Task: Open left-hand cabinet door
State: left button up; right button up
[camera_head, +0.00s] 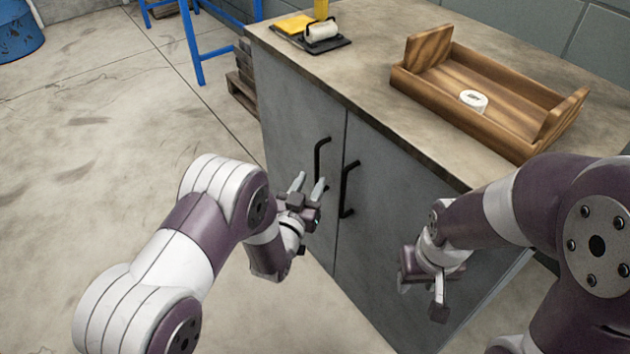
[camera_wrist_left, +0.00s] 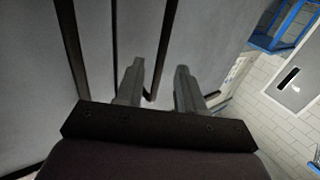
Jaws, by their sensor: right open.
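The grey cabinet has a left-hand door (camera_head: 290,125) with a black bar handle (camera_head: 317,160), and a right-hand door (camera_head: 395,215) with its own black handle (camera_head: 346,190). Both doors look closed. My left gripper (camera_head: 308,185) is open in front of the left-hand handle and hides its lower part. In the left wrist view, the left-hand handle (camera_wrist_left: 165,50) appears between the two open fingers (camera_wrist_left: 158,75); I cannot tell whether they touch it. The right-hand handle (camera_wrist_left: 72,45) is left of them. My right gripper (camera_head: 422,292) is open and empty before the right-hand door.
The worktop (camera_head: 360,65) carries a wooden tray (camera_head: 510,115) with a white roll (camera_head: 473,101) in it, and a black pad (camera_head: 325,43) with a roller. A blue frame (camera_head: 195,50) and wooden pallets (camera_head: 243,80) stand left of the cabinet.

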aim_at(316, 172)
pick_arm(q)
jog(key=x, duration=0.3)
jog(key=shift+w+d+b, duration=0.1)
jog(key=shift+w+b, duration=0.15)
jog(key=shift+b, duration=0.1)
grip_shut()
